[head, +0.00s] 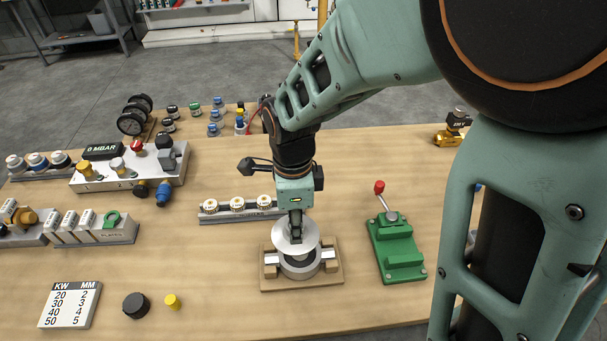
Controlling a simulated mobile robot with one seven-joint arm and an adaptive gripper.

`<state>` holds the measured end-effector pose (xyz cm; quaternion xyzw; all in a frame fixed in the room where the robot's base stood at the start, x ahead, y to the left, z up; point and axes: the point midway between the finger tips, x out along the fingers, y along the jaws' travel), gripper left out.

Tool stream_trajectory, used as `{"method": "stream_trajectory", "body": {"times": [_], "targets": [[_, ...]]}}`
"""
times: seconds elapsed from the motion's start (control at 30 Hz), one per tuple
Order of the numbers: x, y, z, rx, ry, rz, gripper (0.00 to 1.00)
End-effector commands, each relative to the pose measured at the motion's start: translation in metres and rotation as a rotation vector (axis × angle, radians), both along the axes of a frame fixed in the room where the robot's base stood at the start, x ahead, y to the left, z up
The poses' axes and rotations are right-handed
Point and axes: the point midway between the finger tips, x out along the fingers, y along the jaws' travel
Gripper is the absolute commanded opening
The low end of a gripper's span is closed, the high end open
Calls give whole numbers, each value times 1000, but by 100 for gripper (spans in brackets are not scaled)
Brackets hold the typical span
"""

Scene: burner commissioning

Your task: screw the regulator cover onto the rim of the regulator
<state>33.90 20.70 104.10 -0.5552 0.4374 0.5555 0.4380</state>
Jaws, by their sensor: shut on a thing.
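The regulator (299,269) is a grey metal round body. It sits in a clamp-like fixture on a wooden base (328,284) in the middle front of the table. My gripper (296,234) points down over it and is shut on the regulator cover (310,240), a pale grey disc. The cover is above the regulator and hides part of its rim. A dark band shows between the cover and the regulator body. I cannot tell whether the cover touches the rim. The fingertips are small and partly merge with the cover.
A rail with several white-and-brass parts (237,205) lies close behind left. A green toggle clamp (395,248) with a red-knobbed lever stands to the right. A black cap (135,305), a yellow cap (172,302) and a number plate (70,304) lie front left. A grey manifold (130,172) stands farther back.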

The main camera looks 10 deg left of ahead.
Motion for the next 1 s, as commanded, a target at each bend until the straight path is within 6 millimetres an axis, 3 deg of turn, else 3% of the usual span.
{"method": "stream_trajectory", "body": {"times": [0.57,1.0], "targets": [[0,0,2,0,-1,0,0],[0,0,-27,0,1,0,0]]}}
